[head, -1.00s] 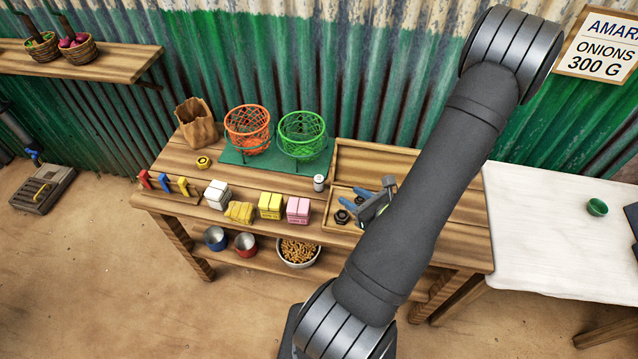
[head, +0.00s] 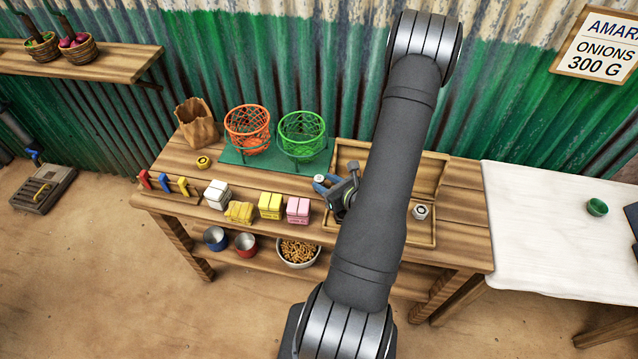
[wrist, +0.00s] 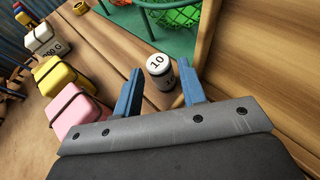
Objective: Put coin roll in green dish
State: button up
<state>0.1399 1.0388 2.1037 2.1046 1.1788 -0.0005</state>
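A small white cylinder marked 10 (wrist: 158,66), which looks like the coin roll, stands upright on the wooden table; its top also shows in the head view (head: 319,178). My gripper (wrist: 160,86) is open, with its blue fingers left and right of the roll and the roll just beyond the gap between the tips. In the head view my gripper (head: 331,189) partly hides the roll. A green wire basket (head: 303,131) stands on a green base behind it. A small green bowl (head: 597,207) sits on the white table at the right.
An orange wire basket (head: 247,127) stands beside the green one. Yellow (head: 270,205) and pink (head: 298,210) blocks stand left of my gripper. A wooden tray (head: 425,181) lies to its right, its wall close to my right finger, with a hex nut (head: 420,212) inside.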

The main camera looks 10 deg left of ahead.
aim_at(319, 178)
jog(key=shift+x, duration=1.7)
grip_shut()
jog(key=shift+r, duration=0.2)
jog(key=shift+r, duration=0.5)
notch_tip(319, 178, up, 3)
jog(key=shift+r, duration=0.1)
jog(key=s+d+r, duration=0.3)
jog(key=d+r, duration=0.3)
jog(key=d, duration=0.5)
jog(key=shift+r, duration=0.25)
